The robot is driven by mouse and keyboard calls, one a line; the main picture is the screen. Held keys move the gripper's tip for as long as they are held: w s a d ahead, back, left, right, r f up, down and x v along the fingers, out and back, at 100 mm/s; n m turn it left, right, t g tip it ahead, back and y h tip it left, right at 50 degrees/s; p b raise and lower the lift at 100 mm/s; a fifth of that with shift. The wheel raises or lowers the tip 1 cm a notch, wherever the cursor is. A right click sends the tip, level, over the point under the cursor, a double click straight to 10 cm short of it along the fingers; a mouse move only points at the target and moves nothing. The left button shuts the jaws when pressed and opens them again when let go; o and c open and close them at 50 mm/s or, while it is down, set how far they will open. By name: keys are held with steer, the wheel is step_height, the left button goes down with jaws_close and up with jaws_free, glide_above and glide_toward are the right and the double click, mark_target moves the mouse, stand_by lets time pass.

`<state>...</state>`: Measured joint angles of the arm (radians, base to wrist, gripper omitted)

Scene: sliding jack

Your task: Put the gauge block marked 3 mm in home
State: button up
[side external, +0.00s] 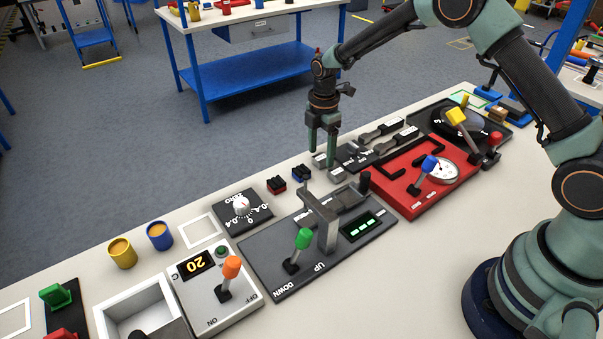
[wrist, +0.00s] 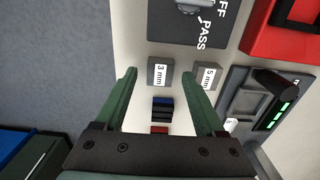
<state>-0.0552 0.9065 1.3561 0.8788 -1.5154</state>
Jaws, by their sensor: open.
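The gauge block marked 3 mm (wrist: 160,76) is a small grey block with a white label. In the wrist view it lies on the pale table between the lines of my two fingers, near their tips. My gripper (wrist: 159,75) is open with green fingers, one on each side of the block; I cannot tell whether they touch it. The block marked 5 mm (wrist: 207,76) lies just right of the right finger. In the side view my gripper (side external: 321,156) points down at the small grey blocks. I cannot make out which place is home.
Blue and red small blocks (side external: 301,174) lie close to my gripper. A dark plate with a PASS label (wrist: 187,22) is just beyond the block. The dark jack panel with a green-knobbed lever (side external: 304,238) and a red lever panel (side external: 402,205) stand nearby.

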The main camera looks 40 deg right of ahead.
step_height(320, 180, up, 12)
step_height(320, 180, up, 7)
steer(key=m+t, duration=0.1)
steer(key=m, duration=0.3)
glide_above(321, 158)
steer(key=s+d, duration=0.1)
steer(key=s, duration=0.3)
steer(key=s+d+r+m+t, duration=0.1)
steer(key=s+r+m+t, duration=0.1)
steer(key=s+m, duration=0.5)
steer(key=s+d+r+m+t, duration=0.1)
steer(key=s+r+m+t, duration=0.1)
steer(key=s+m, duration=0.5)
steer(key=shift+s+r+t, duration=0.2)
steer(key=shift+s+t, duration=0.1)
steer(key=shift+s, duration=1.6)
